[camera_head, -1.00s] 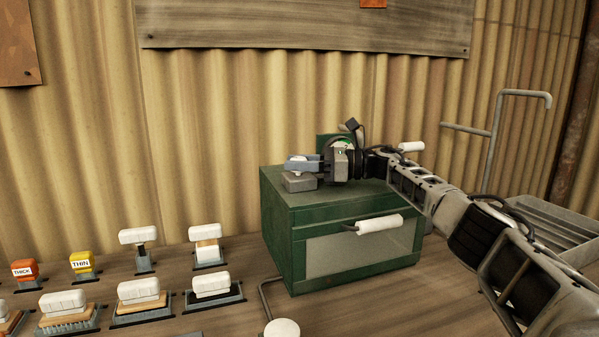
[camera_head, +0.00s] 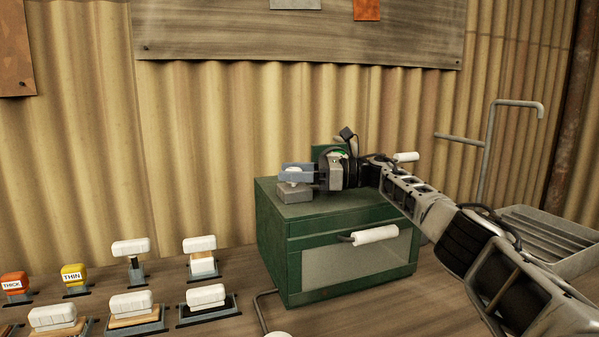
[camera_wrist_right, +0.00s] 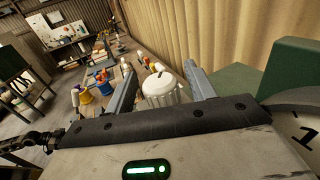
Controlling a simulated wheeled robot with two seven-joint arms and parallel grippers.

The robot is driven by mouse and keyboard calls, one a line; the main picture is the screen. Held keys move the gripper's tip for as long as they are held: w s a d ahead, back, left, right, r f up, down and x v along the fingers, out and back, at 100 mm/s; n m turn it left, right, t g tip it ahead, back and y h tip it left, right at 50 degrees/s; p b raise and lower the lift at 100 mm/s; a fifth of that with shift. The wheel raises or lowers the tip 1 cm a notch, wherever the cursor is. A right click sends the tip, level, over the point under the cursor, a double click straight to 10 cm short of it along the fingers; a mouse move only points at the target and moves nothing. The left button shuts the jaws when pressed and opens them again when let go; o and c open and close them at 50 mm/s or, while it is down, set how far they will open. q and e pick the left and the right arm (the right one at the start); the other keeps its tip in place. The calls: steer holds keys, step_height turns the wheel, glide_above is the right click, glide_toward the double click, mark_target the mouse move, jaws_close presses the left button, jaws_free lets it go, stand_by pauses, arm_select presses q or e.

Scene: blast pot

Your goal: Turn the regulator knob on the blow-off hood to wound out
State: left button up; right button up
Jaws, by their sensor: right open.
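The blow-off hood is a green box (camera_head: 270,235) with a window and a white-gripped handle (camera_head: 375,235) on its front. A grey block (camera_head: 294,193) sits on its top left, with the white regulator knob (camera_head: 292,171) above it, partly hidden by my fingers. My right gripper (camera_head: 297,174) reaches in from the right over the hood top and is open. In the right wrist view, the white ribbed knob (camera_wrist_right: 161,90) with a dark pointer mark lies between the two fingers of my right gripper (camera_wrist_right: 160,77); contact cannot be told. My left gripper is not in view.
A grey slatted tray (camera_head: 540,235) and bent pipe (camera_head: 490,150) are at right. A dial (camera_wrist_right: 303,125) shows beside my wrist.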

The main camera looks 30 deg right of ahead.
steer(key=v, duration=1.4)
steer(key=shift+d+r, duration=0.15)
steer(key=shift+v, duration=0.8)
steer(key=shift+s, duration=0.1)
steer(key=shift+f, duration=0.25)
